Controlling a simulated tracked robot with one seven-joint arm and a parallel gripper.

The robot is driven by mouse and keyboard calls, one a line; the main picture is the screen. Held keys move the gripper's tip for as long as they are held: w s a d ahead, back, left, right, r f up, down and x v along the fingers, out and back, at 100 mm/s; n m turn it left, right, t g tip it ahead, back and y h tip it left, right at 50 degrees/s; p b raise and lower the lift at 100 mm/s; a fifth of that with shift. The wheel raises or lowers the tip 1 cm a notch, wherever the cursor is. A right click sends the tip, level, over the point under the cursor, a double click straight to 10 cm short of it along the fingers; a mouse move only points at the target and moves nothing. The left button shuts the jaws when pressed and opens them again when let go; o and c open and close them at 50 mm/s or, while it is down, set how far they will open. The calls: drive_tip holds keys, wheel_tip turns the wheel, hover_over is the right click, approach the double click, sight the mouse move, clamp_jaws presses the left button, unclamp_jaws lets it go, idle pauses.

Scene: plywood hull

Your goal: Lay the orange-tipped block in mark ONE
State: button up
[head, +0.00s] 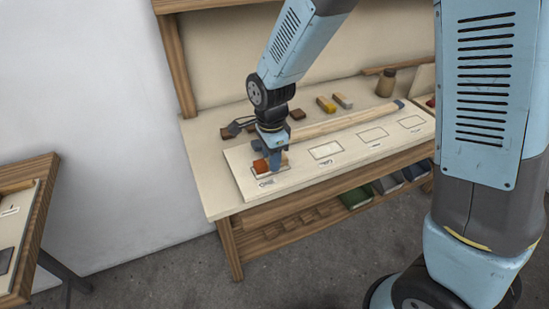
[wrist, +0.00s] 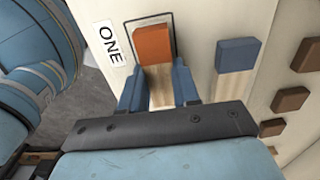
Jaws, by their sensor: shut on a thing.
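The orange-tipped block (wrist: 153,46) is pale wood with an orange end. My gripper (wrist: 158,86) is shut on its wooden part, one blue finger on each side. In the wrist view the orange end lies over the outlined rectangle of mark ONE (wrist: 128,36), beside the printed word ONE. In the head view the orange end (head: 261,167) shows at my gripper (head: 275,160), low over the left end of the pale board. The fingers and palm hide part of the block and mark. I cannot tell whether the block touches the board.
Other outlined marks (head: 326,150) lie empty to the right on the board (head: 350,155). A long wooden rod with a blue end (wrist: 236,54) lies behind the board. Several brown blocks (wrist: 290,101), a yellow block (head: 326,104) and a jar (head: 386,82) stand farther back.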

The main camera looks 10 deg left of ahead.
drive_tip(key=shift+f, duration=0.2)
drive_tip(key=o, duration=1)
drive_tip(key=shift+o, duration=0.2)
